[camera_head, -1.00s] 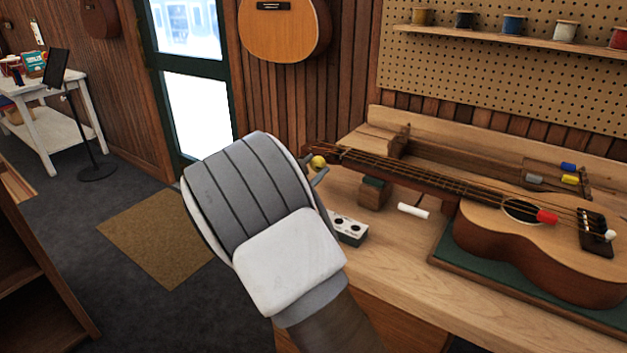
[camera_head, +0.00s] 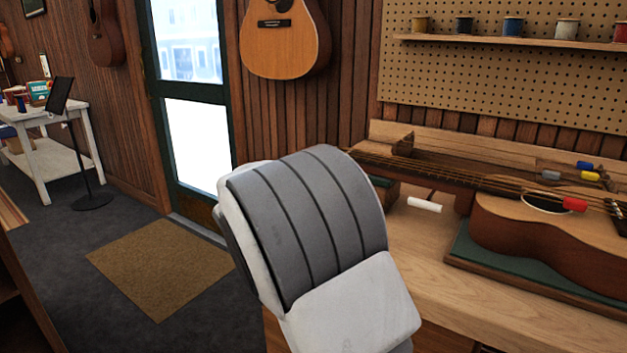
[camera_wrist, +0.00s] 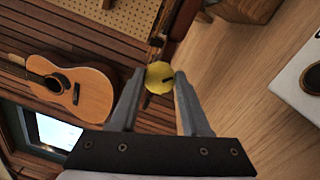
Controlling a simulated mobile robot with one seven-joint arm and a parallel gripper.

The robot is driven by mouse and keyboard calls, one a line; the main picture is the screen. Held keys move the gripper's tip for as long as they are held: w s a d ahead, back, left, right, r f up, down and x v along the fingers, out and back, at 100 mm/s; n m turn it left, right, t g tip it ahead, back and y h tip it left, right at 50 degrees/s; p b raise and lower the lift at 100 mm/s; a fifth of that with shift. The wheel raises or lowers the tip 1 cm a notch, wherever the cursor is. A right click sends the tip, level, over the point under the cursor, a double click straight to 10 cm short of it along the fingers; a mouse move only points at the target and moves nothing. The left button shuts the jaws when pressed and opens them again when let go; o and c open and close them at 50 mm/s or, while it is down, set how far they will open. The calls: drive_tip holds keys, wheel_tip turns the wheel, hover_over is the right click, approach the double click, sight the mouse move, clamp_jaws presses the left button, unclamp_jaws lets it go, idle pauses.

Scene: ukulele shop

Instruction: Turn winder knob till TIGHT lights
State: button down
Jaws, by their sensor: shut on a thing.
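In the wrist view, a round yellow knob (camera_wrist: 160,79) with a dark mark on its face sits between the fingertips of my gripper (camera_wrist: 160,84). Both fingers close on it from the two sides. In the head view my arm hides the knob and the gripper fingers. The ukulele (camera_head: 530,225) lies on the bench with its neck pointing left towards my arm. A white box with a dark round part (camera_wrist: 312,82) shows partly at the right edge of the wrist view. No TIGHT light can be made out.
A white handle-like piece (camera_head: 424,204) lies near the neck on the wooden bench (camera_head: 425,250). The ukulele rests on a green pad (camera_head: 480,250). A guitar (camera_head: 284,45) hangs on the wall. A brown mat (camera_head: 160,265) lies on the open floor at left.

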drive_tip(key=shift+m+b, duration=0.3)
idle(0.4)
drive_tip(key=c, duration=0.7)
unclamp_jaws()
drive_tip(key=shift+o, duration=0.2)
drive_tip(key=shift+s+a, duration=0.1)
drive_tip(key=p+v, duration=0.3)
drive_tip(key=v, duration=1.4)
drive_tip(key=shift+p, duration=0.35)
drive_tip(key=shift+s+a+f, duration=0.1)
